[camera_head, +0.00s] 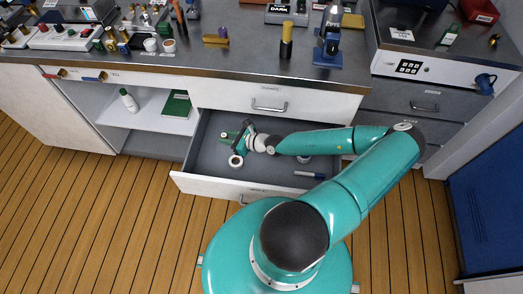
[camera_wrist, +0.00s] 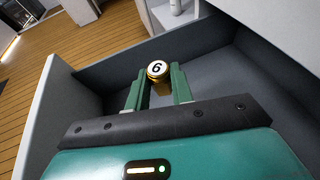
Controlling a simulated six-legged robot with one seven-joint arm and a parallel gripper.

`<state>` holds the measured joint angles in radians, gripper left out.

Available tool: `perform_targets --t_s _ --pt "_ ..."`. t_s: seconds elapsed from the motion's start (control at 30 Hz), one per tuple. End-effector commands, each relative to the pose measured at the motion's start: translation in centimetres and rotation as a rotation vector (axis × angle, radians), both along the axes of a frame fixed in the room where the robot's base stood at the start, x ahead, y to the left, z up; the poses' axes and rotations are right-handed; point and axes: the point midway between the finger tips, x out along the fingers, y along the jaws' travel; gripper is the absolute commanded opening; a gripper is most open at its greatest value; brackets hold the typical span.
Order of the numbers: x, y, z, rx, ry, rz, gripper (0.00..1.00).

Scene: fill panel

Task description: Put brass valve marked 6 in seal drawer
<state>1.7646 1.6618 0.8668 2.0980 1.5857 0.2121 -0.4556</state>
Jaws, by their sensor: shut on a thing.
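The brass valve marked 6 (camera_wrist: 158,71) is a small brass cylinder with a white top bearing a black 6. My gripper (camera_wrist: 157,84) is shut on it, with one green finger on each side. In the head view my gripper (camera_head: 236,139) reaches down inside the open drawer (camera_head: 220,180), near its left side. The valve is too small to make out clearly there. In the wrist view the grey drawer interior (camera_wrist: 105,72) surrounds the valve. I cannot tell whether the valve touches the drawer floor.
The steel counter (camera_head: 215,58) above holds several tools and valves. An open shelf to the left holds a white bottle (camera_head: 129,101) and a green book (camera_head: 177,105).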

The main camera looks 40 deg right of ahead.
Motion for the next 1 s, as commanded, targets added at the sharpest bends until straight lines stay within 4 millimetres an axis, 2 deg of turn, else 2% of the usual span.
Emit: perform_targets --t_s 0.23,0.43,0.6,0.87,1.0 --pt "-2.0 -3.0 -1.6 -0.009 0.005 0.001 0.00" --pt "-4.5 -6.6 -3.6 -0.007 0.004 0.001 0.00" --pt "-5.7 -8.5 -6.8 -0.002 0.002 -0.001 0.00" --pt "-6.8 -10.0 -9.0 -0.001 0.003 -0.001 0.00" --pt "-6.9 -10.2 -11.0 0.001 0.000 0.000 0.00"
